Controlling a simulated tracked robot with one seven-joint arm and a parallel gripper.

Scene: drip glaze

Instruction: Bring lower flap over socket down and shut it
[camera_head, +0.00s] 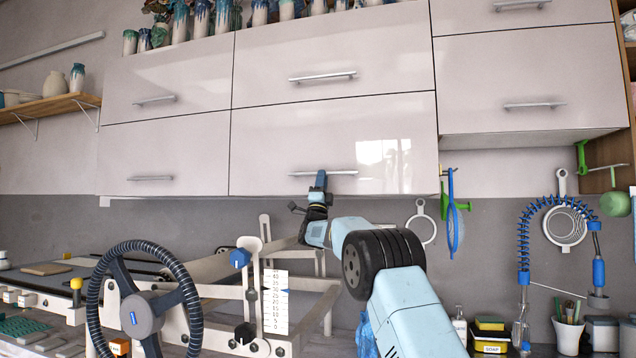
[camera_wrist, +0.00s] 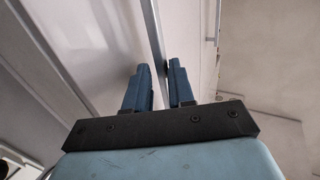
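The lower middle flap (camera_head: 270,150) is a glossy pale grey cabinet front with a horizontal bar handle (camera_head: 342,173) near its bottom edge. In the head view it looks flush or nearly flush with its neighbours; a small gap cannot be told. My gripper (camera_head: 320,176) is at the handle's left part, reaching up from below. In the wrist view the two blue fingers (camera_wrist: 159,80) stand apart, with a thin grey bar (camera_wrist: 154,40) running between them. A narrow gap shows beside the bar, so no firm grip shows. I cannot make out a socket.
Other flaps with bar handles surround it: one above (camera_head: 330,60), one to the left (camera_head: 165,155), and one to the right (camera_head: 530,80). A black steering wheel (camera_head: 95,305) and a pale wooden frame stand below left. A blue strainer (camera_head: 453,215) hangs right of the flap.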

